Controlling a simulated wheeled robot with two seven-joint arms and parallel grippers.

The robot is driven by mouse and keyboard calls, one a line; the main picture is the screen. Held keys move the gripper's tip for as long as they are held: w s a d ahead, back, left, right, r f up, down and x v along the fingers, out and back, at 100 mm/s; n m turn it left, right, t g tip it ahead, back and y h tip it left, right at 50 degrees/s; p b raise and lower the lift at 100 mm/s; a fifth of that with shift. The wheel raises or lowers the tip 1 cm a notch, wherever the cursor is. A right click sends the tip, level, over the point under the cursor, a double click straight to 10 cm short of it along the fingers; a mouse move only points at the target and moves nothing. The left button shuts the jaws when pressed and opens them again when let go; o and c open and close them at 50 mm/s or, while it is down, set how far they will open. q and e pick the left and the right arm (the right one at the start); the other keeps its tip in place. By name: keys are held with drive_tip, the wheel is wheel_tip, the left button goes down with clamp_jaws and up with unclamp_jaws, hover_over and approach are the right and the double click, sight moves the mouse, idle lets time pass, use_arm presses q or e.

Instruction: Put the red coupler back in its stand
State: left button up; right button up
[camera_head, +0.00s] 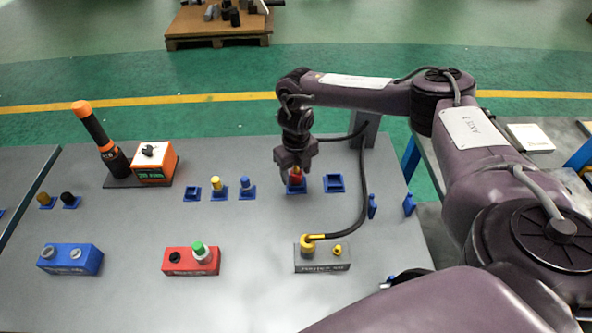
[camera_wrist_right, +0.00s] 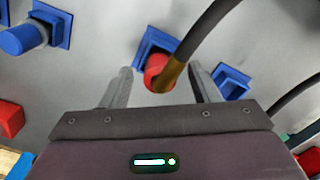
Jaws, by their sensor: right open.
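The red coupler (camera_head: 296,172) stands upright at a blue square stand (camera_head: 297,188) on the grey table, below my right gripper (camera_head: 296,168). In the right wrist view the red coupler (camera_wrist_right: 158,72) sits within the blue stand (camera_wrist_right: 150,42), with a brass-coloured part and a dark cable running up from it. My right gripper (camera_wrist_right: 163,84) is open, its fingers on either side of the coupler and apart from it. How deep the coupler sits is hard to tell. My left gripper is not in view.
An empty blue stand (camera_head: 334,183) is just right of the coupler. Yellow (camera_head: 217,183) and blue (camera_head: 246,183) plugs stand to its left. A grey box (camera_head: 322,262) with a yellow cable end, a red box (camera_head: 191,261) and a blue box (camera_head: 70,260) are nearer. The table's middle is clear.

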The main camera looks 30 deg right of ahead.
drive_tip(key=shift+r+p, duration=2.15)
drive_tip(key=shift+r, duration=0.4)
wheel_tip(320, 180, up, 5)
drive_tip(key=shift+r+b, duration=0.1)
drive_tip(key=shift+b, duration=0.8)
wheel_tip(320, 180, up, 2)
drive_tip(key=shift+r+p, duration=0.25)
drive_tip(key=shift+p, duration=0.3)
